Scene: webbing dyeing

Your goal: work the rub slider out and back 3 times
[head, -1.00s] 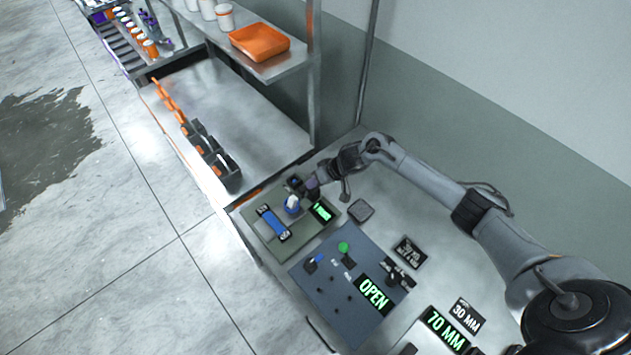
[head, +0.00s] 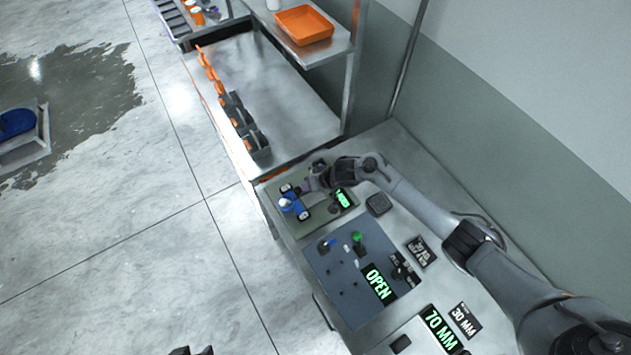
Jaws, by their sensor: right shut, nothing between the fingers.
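The rub slider (head: 286,204), a small blue piece with a white top, sits over the blue strip (head: 300,209) on the grey-green rub unit (head: 320,218) at the bench's left end. My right gripper (head: 308,186) is shut with nothing between its fingers, just behind and to the right of the slider. At this size I cannot tell whether its fingertips touch it. The unit's small green display (head: 343,198) is lit, but its text is too small to read. Dark tips at the bottom edge look like my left gripper (head: 192,351); its jaws are mostly cut off.
A blue-grey panel (head: 340,297) with small knobs and an "OPEN" display stands in front of the unit. A dark square block (head: 378,204) lies to its right. A steel table (head: 253,85) with black and orange holders adjoins behind.

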